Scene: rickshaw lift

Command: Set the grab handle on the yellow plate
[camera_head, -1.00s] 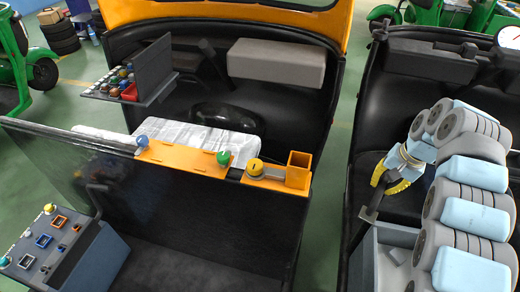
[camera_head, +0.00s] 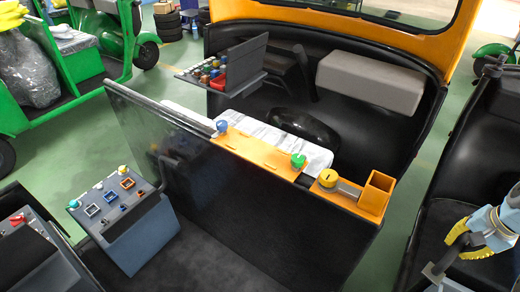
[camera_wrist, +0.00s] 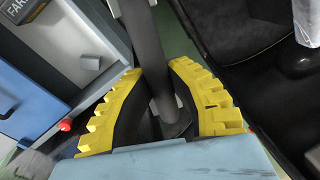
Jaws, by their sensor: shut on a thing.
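My gripper (camera_head: 456,241) is at the lower right of the head view, with its yellow ridged fingers shut on a dark bar, which looks like the grab handle (camera_head: 441,264). In the wrist view the dark round bar of the grab handle (camera_wrist: 148,45) runs up between the fingers (camera_wrist: 155,75). Its far end is cut off by the frame. The yellow plate (camera_head: 262,153) is an orange-yellow strip on top of the black partition, left of my gripper and well apart from it. A blue knob (camera_head: 222,126) and a green knob (camera_head: 298,160) stand at its ends.
A yellow round knob (camera_head: 328,179) and an orange square box (camera_head: 377,191) stand right of the plate. A shelf of small parts (camera_head: 225,68) is behind. A grey-blue control box (camera_head: 125,220) stands left of the black partition (camera_head: 250,205). Green floor separates partition and right-hand seat.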

